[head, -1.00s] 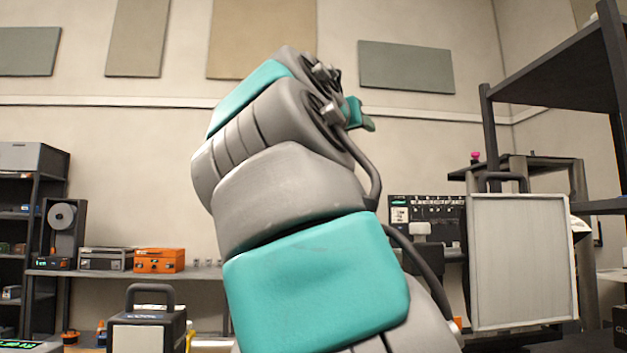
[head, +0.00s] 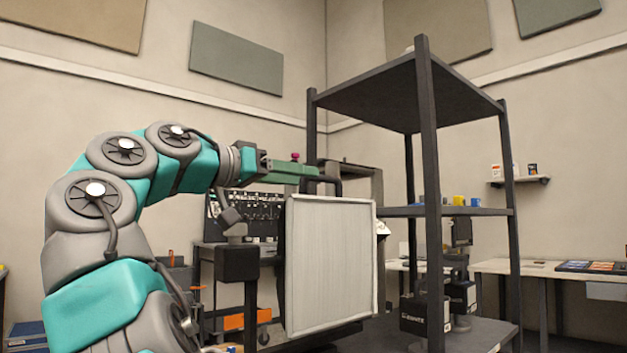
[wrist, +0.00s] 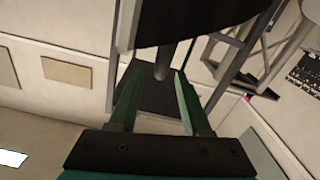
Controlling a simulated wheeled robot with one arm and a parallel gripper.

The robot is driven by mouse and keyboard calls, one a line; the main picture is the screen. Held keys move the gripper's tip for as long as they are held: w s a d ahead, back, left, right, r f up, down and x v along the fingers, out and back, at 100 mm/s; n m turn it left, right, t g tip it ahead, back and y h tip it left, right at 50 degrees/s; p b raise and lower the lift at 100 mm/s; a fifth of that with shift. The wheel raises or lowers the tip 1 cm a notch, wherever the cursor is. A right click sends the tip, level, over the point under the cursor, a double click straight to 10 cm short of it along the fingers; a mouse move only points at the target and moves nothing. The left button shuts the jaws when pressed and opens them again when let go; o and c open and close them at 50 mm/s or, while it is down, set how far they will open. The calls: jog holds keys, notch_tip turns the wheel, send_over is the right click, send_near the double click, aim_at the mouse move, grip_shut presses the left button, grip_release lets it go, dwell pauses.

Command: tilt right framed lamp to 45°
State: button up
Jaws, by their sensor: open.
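The framed lamp (head: 330,265) is a pale upright panel with a thin frame, standing right of the middle in the head view. A dark handle (head: 336,181) rises from its top edge. My green gripper (head: 308,172) reaches rightward at the height of this handle, with its tips close to the handle's left side. In the wrist view my gripper (wrist: 155,78) is open, with its two green fingers apart. I cannot tell whether the fingers touch the handle.
A dark shelf rack (head: 430,210) stands close at the lamp's right. A dark box on a post (head: 237,263) stands at its left. A workbench (head: 540,267) is against the right wall. A pink knob (head: 295,156) shows behind the gripper.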

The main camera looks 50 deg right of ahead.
jog(key=d, duration=0.4)
jog(key=shift+s+d, duration=0.25)
jog(key=shift+d, duration=0.1)
grip_shut()
dwell(1.1)
